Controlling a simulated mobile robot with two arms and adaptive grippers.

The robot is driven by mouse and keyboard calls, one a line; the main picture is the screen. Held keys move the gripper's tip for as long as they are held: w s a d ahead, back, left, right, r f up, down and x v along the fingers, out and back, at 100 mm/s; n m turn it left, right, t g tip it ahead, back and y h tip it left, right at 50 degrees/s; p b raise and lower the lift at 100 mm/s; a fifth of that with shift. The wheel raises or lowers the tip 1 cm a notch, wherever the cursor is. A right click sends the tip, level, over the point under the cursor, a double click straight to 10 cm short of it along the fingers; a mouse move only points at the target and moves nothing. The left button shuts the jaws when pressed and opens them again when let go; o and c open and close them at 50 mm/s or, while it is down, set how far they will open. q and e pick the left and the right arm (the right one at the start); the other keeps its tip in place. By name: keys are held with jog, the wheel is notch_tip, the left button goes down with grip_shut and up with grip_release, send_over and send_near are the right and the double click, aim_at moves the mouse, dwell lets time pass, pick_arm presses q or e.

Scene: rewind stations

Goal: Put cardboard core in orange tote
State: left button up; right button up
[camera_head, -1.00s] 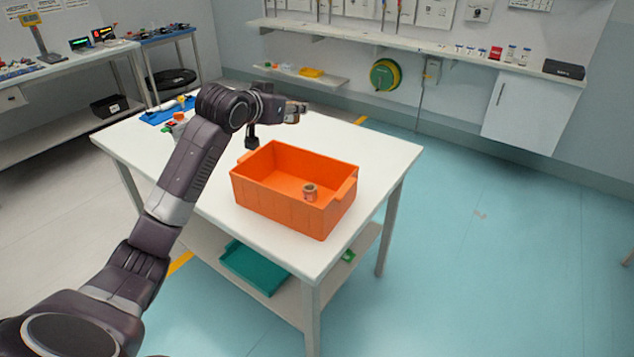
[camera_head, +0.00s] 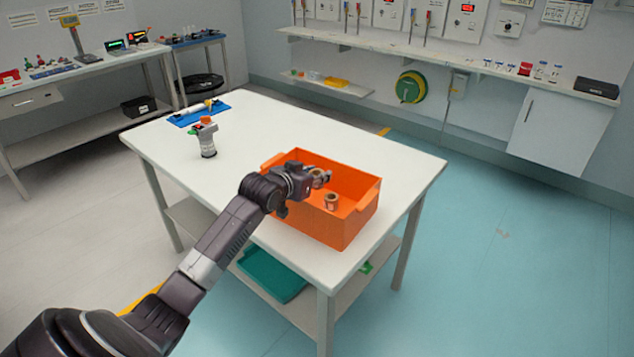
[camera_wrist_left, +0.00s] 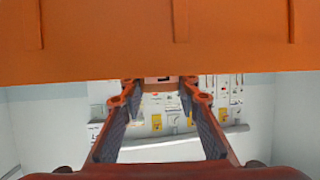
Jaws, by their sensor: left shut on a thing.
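The orange tote (camera_head: 350,230) stands on the white table, and its wall (camera_wrist_left: 160,40) fills the top of the left wrist view. One cardboard core (camera_head: 331,202) stands inside the tote. My left gripper (camera_head: 321,177) is over the tote's far left part, shut on another small tan cardboard core (camera_head: 317,173). The fingers partly hide this core, and I cannot tell whether it touches the tote. The left wrist view shows both fingers (camera_wrist_left: 160,95), but the core between them is not clear there. My right gripper is not in view.
The white table (camera_head: 235,125) has free room behind the tote. A dark and white item with an orange top (camera_head: 207,138) stands at its left side, and a blue mat (camera_head: 199,111) lies at the far left corner. A teal tray (camera_head: 272,275) is on the lower shelf.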

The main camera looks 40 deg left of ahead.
pick_arm(q)
jog(key=shift+f, duration=1.35)
jog(key=shift+f, duration=0.65)
jog(key=o, duration=0.9)
jog(key=shift+r, duration=0.2)
jog(key=v, duration=1.2)
jog(key=shift+r, duration=0.45)
